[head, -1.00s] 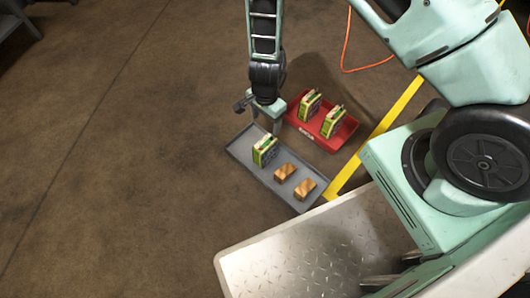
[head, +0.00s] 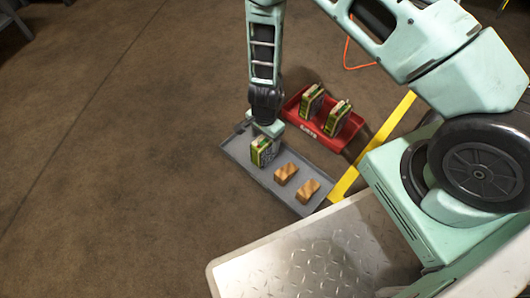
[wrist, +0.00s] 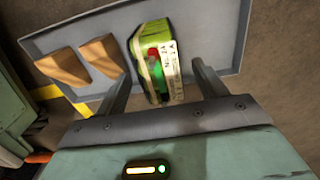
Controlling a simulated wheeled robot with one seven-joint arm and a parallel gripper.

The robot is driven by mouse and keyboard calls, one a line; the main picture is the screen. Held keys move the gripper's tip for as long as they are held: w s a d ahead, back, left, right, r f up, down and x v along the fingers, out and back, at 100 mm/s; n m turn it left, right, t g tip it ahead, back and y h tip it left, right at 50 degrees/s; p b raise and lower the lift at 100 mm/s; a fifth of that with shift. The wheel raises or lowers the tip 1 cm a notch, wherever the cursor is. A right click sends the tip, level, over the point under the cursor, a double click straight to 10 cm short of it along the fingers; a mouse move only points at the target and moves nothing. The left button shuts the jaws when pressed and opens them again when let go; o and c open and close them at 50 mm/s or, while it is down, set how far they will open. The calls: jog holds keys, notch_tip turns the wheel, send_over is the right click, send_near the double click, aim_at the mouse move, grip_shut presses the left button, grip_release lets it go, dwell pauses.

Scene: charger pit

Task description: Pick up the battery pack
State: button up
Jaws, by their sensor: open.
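A green battery pack (head: 264,150) stands in the grey tray (head: 232,153), at its far-left end. My gripper (head: 264,132) is directly above the pack in the head view. In the wrist view, the battery pack (wrist: 158,62) lies between the two open fingers of my gripper (wrist: 160,85). Gaps show on both sides, so the fingers appear not to touch it. Two more green packs (head: 311,101) (head: 337,118) stand in the red tray (head: 325,140). In the head view my gripper hides the top of the near pack.
Two brown blocks (head: 286,174) (head: 307,190) lie in the grey tray beside the pack. The red tray is close behind the grey one. A yellow floor line (head: 345,182) and an orange cable (head: 350,62) lie to the right. The floor to the left is clear.

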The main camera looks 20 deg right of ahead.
notch_tip(320, 180, down, 3)
jog(key=shift+r+b, duration=0.1)
jog(key=shift+b, duration=0.55)
jog(key=shift+r, duration=0.1)
grip_shut()
jog(key=shift+r, duration=0.15)
